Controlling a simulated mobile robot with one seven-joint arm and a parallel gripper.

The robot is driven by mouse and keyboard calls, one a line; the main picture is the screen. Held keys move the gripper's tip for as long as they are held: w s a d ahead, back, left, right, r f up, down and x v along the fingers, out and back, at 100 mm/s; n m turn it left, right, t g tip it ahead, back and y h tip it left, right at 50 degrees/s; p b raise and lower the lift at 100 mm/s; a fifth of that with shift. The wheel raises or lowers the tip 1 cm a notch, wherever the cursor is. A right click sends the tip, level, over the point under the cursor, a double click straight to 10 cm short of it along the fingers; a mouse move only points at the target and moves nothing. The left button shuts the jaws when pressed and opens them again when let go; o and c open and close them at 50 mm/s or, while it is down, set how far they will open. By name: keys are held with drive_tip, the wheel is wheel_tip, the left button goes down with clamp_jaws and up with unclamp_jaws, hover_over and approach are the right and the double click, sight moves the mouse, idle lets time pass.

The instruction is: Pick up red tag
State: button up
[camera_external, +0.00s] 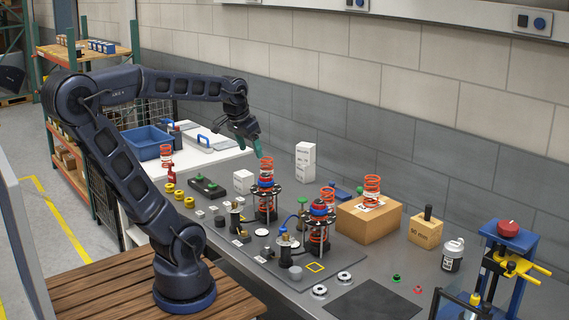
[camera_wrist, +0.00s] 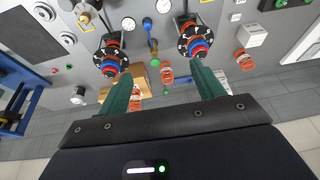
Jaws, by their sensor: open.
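No thing is clearly readable as a red tag. A small round red piece (camera_external: 417,289) lies on the grey bench at the front right, near a green one; it also shows at the left of the wrist view (camera_wrist: 55,70). Another small red object (camera_external: 171,175) stands below an orange spring at the bench's far left end. My gripper (camera_external: 248,143) is above the back of the bench, apart from both. In the wrist view my gripper (camera_wrist: 162,75) has its green fingers wide apart with nothing held between them.
A cardboard box (camera_external: 367,220) with a spring, a wooden block (camera_external: 427,232) and a blue press (camera_external: 505,258) are to the right. A black mat (camera_external: 375,302) lies clear in front.

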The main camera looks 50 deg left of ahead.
drive_tip(key=w+a+f+g, duration=0.1)
drive_tip(key=w+a, duration=0.4)
drive_tip(key=a, duration=0.5)
drive_tip(key=w+a+f+n+g, duration=0.1)
drive_tip(key=w+a, duration=0.4)
drive_tip(key=a, duration=0.5)
drive_tip(key=w+a+g, duration=0.1)
drive_tip(key=w+a, duration=0.3)
drive_tip(key=a, duration=0.7)
drive_tip(key=n+g, duration=0.1)
hover_over(170, 164)
wheel_tip(170, 164, down, 17)
drive_tip(key=shift+h, duration=0.3)
drive_tip(key=shift+a+f, duration=0.15)
drive_tip(key=shift+f, duration=5.5)
drive_tip(key=c, duration=1.1)
